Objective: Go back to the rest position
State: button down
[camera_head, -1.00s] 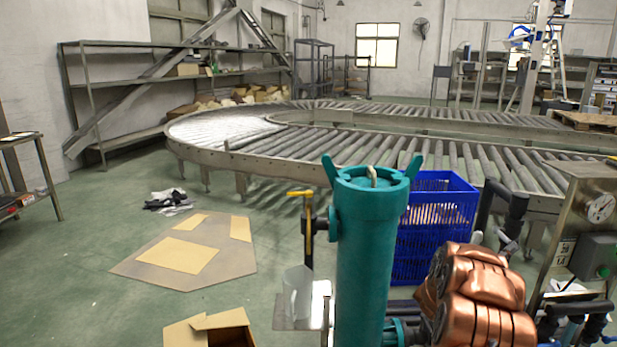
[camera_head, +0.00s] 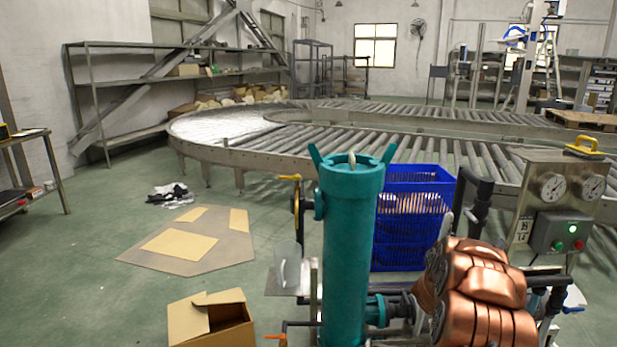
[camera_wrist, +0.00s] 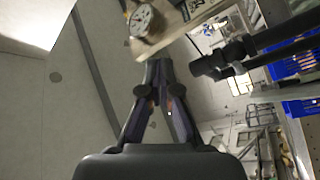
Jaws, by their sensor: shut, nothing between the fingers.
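In the wrist view my gripper (camera_wrist: 158,68) is shut, its two dark fingers meeting at the tips with nothing between them. A round gauge (camera_wrist: 143,20) on a pale metal panel lies just beyond and above the fingertips. Dark pipes (camera_wrist: 255,50) run to the right of the fingers, apart from them. In the head view I cannot make out my gripper. That view shows the panel (camera_head: 522,200) with two gauges, a grey box with a green and a red button, and a yellow handle (camera_head: 587,146) on top.
A teal cylinder (camera_head: 348,250) and a copper-coloured rounded body (camera_head: 478,300) stand close in front. A blue crate (camera_head: 398,259) is behind them. An open carton (camera_head: 210,318) and flat cardboard (camera_head: 185,243) lie on the floor. A roller conveyor (camera_head: 330,150) curves behind. Green floor at left is mostly clear.

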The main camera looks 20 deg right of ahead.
jog(key=w+a+n+t+y, duration=0.1)
jog(key=w+a+t+y, duration=0.2)
jog(key=w+a+y, duration=0.5)
jog(key=w+a+n+t+y, duration=0.2)
jog(key=w+a+t, duration=0.15)
jog(key=a, duration=0.85)
jog(key=s+a+f+n+g+y, duration=0.15)
jog(key=s+a+y, duration=0.25)
jog(key=a, duration=0.8)
jog(key=s+a+f+n+g+y, duration=0.15)
jog(key=s+a+y, duration=0.3)
jog(key=a, duration=0.75)
jog(key=s+a+f+g+y, duration=0.1)
jog(key=s+a+g, duration=0.1)
jog(key=s+a, duration=0.35)
jog(key=s+a+f+g+y, duration=0.1)
jog(key=s+a+g, duration=0.2)
jog(key=s, duration=0.6)
jog(key=s+a+m+g, duration=0.2)
jog(key=s+g, duration=0.4)
jog(key=s, duration=1.7)
notch_tip(320, 180, up, 24)
jog(key=s+p, duration=0.2)
jog(key=p, duration=2)
jog(key=shift+s+d+h, duration=0.25)
jog(key=shift+s+h, duration=0.05)
jog(key=shift+h, duration=0.05)
